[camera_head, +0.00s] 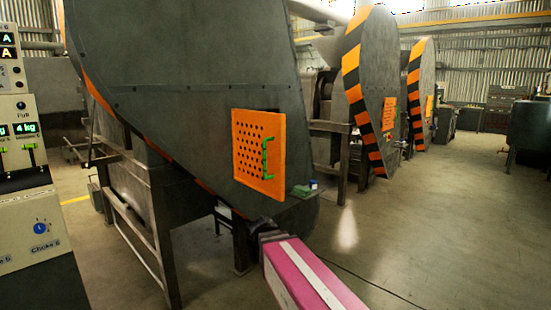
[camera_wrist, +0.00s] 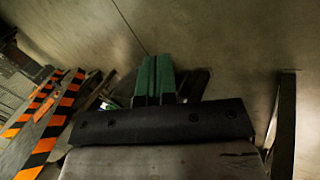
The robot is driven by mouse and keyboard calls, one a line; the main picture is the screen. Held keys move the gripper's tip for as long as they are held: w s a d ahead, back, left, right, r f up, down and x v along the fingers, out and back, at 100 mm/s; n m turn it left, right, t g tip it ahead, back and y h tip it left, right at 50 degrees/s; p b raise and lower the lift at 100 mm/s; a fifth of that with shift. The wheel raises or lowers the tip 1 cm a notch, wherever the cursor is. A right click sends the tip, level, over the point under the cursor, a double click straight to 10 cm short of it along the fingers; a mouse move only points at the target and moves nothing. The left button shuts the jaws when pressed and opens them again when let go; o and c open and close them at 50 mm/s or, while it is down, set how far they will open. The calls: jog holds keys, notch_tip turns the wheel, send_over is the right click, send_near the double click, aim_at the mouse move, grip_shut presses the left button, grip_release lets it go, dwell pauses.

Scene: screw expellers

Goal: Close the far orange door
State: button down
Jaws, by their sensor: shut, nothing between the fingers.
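Three orange doors show in the head view. The near perforated door (camera_head: 247,143) with a green handle (camera_head: 267,158) is on the closest dark machine cover, and it seems to stand slightly off the cover. A smaller orange door (camera_head: 389,114) is on the second machine. The farthest orange door (camera_head: 429,108) is on the third machine, too small to tell whether it is ajar. My gripper (camera_head: 305,188) is just below and right of the near door, apart from its handle. In the wrist view, its green fingers (camera_wrist: 155,80) are together with nothing between them.
Black-and-orange striped machine edges (camera_head: 360,95) stand to the right in the head view; striped edges (camera_wrist: 55,120) also show at the left of the wrist view. A control panel (camera_head: 25,170) stands at left. The concrete floor (camera_head: 440,210) at right is mostly clear, with a thin cable.

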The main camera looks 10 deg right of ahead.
jog(key=w+a+r+n+t+h, duration=0.1)
jog(key=w+a+r+t+h, duration=0.15)
jog(key=r, duration=0.65)
jog(key=w+a+r+n+t+h, duration=0.1)
jog(key=w+a+r+h, duration=0.2)
jog(key=r, duration=0.5)
jog(key=t+h, duration=0.3)
jog(key=h, duration=0.2)
send_near(279, 155)
jog(key=shift+n+t+y, duration=0.25)
jog(key=shift+n, duration=0.15)
jog(key=x, duration=0.7)
jog(key=shift+r, duration=0.15)
jog(key=shift+d, duration=0.3)
